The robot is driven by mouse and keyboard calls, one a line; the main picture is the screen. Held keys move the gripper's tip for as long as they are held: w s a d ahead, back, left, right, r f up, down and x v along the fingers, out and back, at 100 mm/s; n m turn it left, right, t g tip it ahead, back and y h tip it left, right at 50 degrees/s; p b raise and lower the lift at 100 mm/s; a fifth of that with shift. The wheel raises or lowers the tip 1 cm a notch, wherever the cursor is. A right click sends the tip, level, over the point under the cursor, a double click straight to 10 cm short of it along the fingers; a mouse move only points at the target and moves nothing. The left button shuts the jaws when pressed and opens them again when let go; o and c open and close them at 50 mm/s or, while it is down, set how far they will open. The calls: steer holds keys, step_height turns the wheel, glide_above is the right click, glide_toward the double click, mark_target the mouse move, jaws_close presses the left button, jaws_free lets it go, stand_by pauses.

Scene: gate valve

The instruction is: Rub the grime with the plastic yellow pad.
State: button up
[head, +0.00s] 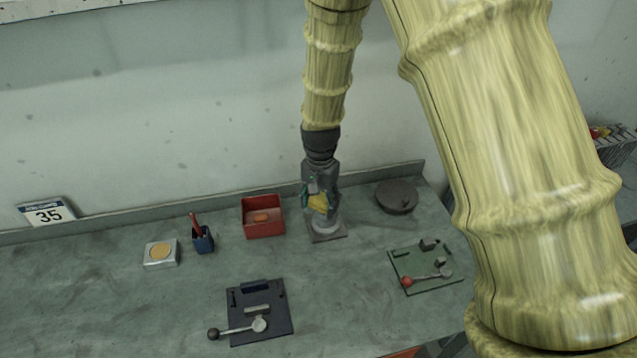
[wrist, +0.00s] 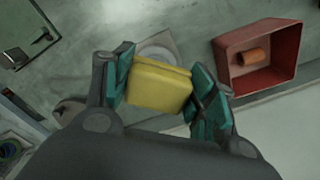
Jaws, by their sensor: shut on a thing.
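My gripper (head: 318,205) is shut on the yellow pad (head: 319,202). In the wrist view the pad (wrist: 158,84) is a yellow block between the teal fingers of my gripper (wrist: 160,88). The pad is over a small square plate (head: 340,237) that bears a pale round patch (head: 327,229). In the wrist view the patch (wrist: 158,46) shows just past the pad, which hides part of it. I cannot tell whether the pad touches it, or make out the grime clearly.
A red tray (head: 264,233) holding an orange-brown piece is left of my gripper, and a dark round disc (head: 396,197) is right. A blue cup (head: 203,241), a white box (head: 161,252) and two lever fixtures (head: 272,311) (head: 425,267) stand on the bench. The middle front is clear.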

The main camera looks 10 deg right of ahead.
mark_target(320, 199)
steer(key=shift+r+p, duration=1.6)
steer(key=shift+r, duration=0.9)
steer(key=shift+f, duration=0.1)
